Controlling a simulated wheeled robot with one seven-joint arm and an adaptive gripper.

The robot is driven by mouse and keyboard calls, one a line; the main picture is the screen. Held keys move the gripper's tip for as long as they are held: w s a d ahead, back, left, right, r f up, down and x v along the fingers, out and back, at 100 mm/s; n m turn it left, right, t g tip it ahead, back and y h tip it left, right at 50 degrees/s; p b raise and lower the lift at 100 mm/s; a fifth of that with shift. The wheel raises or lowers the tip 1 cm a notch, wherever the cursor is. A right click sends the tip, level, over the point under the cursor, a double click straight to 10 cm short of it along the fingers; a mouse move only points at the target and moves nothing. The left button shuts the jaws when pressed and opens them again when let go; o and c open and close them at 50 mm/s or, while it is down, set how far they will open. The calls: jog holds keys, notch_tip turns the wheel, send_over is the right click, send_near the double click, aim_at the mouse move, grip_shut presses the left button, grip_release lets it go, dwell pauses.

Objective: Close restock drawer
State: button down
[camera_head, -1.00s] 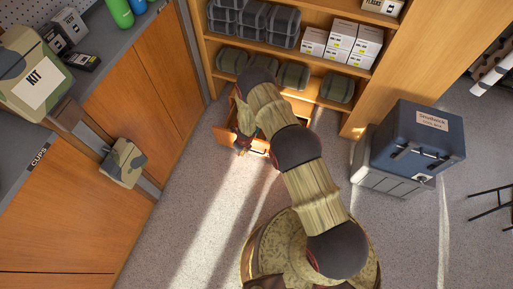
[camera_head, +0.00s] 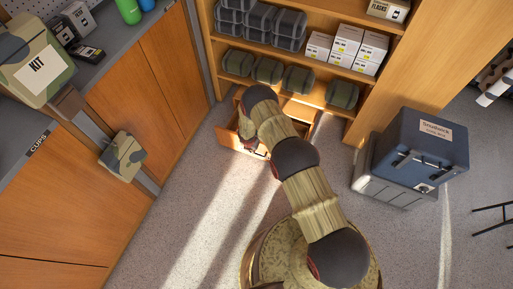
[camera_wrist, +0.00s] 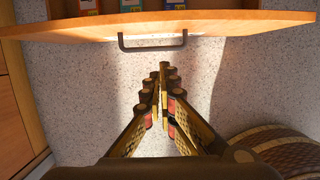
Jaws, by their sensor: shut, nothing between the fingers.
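The restock drawer (camera_head: 229,138) stands open at the foot of the wooden shelf unit, its orange wood front facing the floor space. In the wrist view its front panel (camera_wrist: 225,22) spans the top, with a dark bar handle (camera_wrist: 152,47) at the middle and colourful packets (camera_wrist: 88,6) inside. My gripper (camera_wrist: 164,72) is shut and empty. Its fingertips point toward the handle and appear just short of it, with floor visible between. In the head view my arm covers part of the drawer, and the fingertips are mostly hidden.
The shelf unit (camera_head: 352,115) holds dark cases and white boxes above the drawer. A blue cooler (camera_head: 420,145) on a grey box stands to the right. Wooden counter cabinets (camera_head: 160,85) line the left. Speckled floor in front of the drawer is clear.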

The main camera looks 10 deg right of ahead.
jog(key=shift+w+d+f+b, duration=0.5)
jog(key=shift+w+f+b, duration=0.25)
jog(key=shift+f, duration=0.2)
jog(key=shift+w+d+f+b, duration=0.55)
jog(key=shift+w+f+b, duration=0.2)
jog(key=shift+f, duration=0.15)
jog(key=shift+w+d+f+b, duration=0.5)
jog(key=shift+w+f+b, duration=0.25)
jog(key=shift+f, duration=0.2)
jog(key=shift+d+r, duration=0.1)
